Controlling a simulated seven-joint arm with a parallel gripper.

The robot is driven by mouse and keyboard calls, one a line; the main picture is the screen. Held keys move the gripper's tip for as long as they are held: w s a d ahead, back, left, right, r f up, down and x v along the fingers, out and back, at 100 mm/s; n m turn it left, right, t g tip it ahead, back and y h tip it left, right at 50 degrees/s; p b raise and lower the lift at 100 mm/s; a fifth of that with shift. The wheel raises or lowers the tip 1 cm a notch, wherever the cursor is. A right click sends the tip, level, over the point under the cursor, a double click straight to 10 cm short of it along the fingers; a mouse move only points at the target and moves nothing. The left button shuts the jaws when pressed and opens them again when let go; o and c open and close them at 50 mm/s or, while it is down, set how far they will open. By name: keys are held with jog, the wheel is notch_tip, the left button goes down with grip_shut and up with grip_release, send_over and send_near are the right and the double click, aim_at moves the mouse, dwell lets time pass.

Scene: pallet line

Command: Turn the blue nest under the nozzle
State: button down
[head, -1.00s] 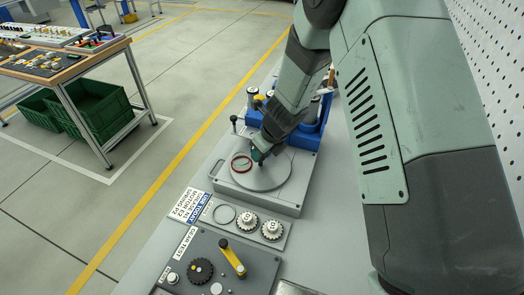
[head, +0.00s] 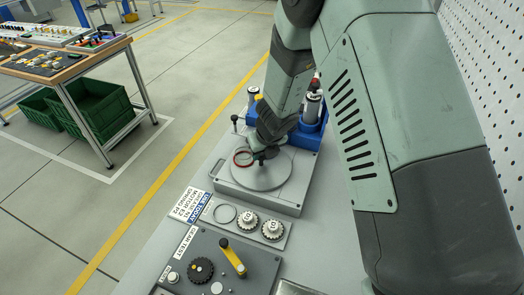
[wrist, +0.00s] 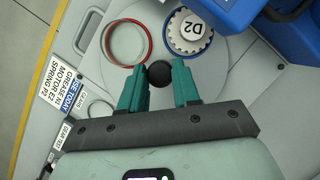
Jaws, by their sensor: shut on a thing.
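The grey round turntable (head: 262,178) sits on a square base. In the wrist view, the red nest (wrist: 108,42), an empty red ring, is on its left part. The blue nest (wrist: 172,46), a blue ring, holds a white toothed gear marked D2 (wrist: 188,30) to its right. My gripper (wrist: 160,76) is shut on the black knob (wrist: 159,73) between the two nests, nearer me. In the head view my gripper (head: 261,156) is over the disc beside the red nest (head: 243,158); my arm hides the blue nest. I cannot make out the nozzle clearly.
A blue holder (head: 306,133) with cylinders stands behind the turntable; blue parts (wrist: 220,12) lie close to the blue nest in the wrist view. A plate with two white gears (head: 258,228) and a gear test panel (head: 208,258) with a yellow crank are in front.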

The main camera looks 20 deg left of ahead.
jog(key=shift+d, duration=0.1)
dwell(0.3)
jog(key=c, duration=0.8)
grip_release()
jog(key=v, duration=1)
jog(key=shift+s+d+r, duration=0.1)
jog(key=shift+s+r, duration=0.05)
jog(key=shift+r, duration=0.25)
